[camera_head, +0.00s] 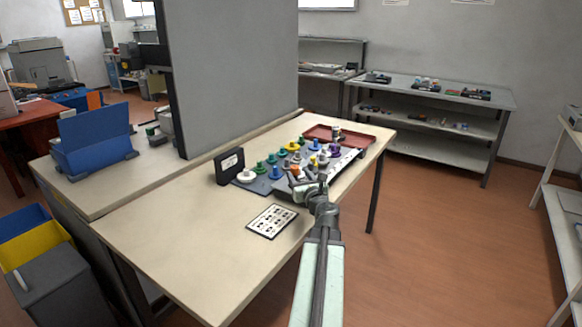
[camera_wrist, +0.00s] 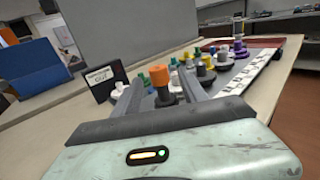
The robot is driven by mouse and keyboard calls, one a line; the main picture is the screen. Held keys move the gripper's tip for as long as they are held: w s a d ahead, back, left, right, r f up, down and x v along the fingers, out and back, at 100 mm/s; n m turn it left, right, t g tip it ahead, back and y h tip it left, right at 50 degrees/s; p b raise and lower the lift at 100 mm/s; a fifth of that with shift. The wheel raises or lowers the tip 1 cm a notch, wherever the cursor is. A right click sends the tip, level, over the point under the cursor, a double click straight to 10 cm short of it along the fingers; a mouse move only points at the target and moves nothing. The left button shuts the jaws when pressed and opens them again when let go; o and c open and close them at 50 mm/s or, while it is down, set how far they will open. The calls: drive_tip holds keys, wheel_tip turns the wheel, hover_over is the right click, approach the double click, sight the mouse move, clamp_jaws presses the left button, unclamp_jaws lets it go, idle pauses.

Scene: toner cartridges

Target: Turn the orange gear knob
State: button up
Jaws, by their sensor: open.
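The orange gear knob (camera_wrist: 160,77) stands upright in the wrist view, on a dark grey round base. It lies between the two fingers of my gripper (camera_wrist: 160,84), with a finger on each side and visible gaps. In the head view the orange knob (camera_head: 295,170) shows just beyond my gripper (camera_head: 307,187), at the near side of a group of knobs. The gripper is open and holds nothing. The knob's lower part is partly hidden by my gripper.
Several coloured knobs (camera_head: 294,147) stand close behind on a dark board. A black box with a label (camera_head: 229,166) stands at left, a printed card (camera_head: 272,221) lies in front, and a red tray (camera_head: 356,139) lies behind. The table's front left is clear.

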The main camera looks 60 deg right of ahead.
sight(293, 166)
drive_tip(key=x, duration=0.7)
drive_tip(key=shift+w+d, duration=0.1)
drive_tip(key=shift+w, duration=0.15)
clamp_jaws()
drive_tip(key=shift+d, duration=0.1)
